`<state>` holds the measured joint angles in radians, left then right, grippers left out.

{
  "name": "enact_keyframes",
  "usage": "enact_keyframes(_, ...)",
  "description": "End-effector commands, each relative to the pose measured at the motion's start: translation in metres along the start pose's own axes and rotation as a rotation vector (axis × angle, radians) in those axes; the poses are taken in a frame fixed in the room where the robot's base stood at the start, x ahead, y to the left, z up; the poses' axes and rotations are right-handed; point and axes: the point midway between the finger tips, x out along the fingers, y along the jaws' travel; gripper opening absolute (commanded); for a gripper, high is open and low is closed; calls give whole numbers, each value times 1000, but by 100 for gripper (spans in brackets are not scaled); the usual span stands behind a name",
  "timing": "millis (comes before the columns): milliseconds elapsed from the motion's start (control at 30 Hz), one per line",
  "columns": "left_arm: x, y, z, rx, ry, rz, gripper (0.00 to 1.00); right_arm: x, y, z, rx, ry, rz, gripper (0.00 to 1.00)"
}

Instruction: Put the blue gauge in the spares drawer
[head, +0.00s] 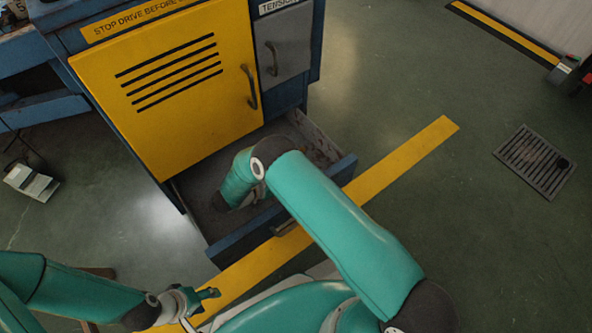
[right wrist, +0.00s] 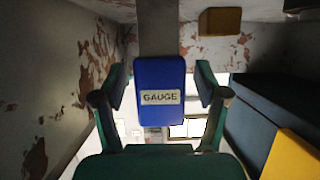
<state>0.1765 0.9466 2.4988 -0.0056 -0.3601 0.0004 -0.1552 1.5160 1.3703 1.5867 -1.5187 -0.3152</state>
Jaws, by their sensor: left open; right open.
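The blue gauge (right wrist: 160,88), a block with a white GAUGE label, shows only in the right wrist view. It sits between the two fingers of my right gripper (right wrist: 161,76), which is open with visible gaps on both sides. An open blue drawer (head: 237,244) sticks out low from the cabinet in the head view; no label shows on it. My right arm reaches down into this drawer, and the arm hides the right gripper and gauge there. My left gripper (head: 212,293) is open and empty at the lower left, in front of the drawer.
The yellow cabinet door (head: 175,90) above the drawer and the grey TENSION door (head: 283,50) are shut. Worn walls with peeling paint (right wrist: 60,80) and a brown block (right wrist: 220,21) surround the right gripper. A floor grate (head: 535,162) lies right; the floor between is clear.

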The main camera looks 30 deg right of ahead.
Motion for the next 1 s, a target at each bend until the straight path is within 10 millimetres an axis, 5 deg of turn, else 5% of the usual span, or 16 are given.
enact_keyframes(500,-26,10,0,0,0,0,51,-96,0,-2,1,1,-2,73)
enact_keyframes(1000,-28,10,0,0,0,0,51,-107,0,0,0,1,1,73)
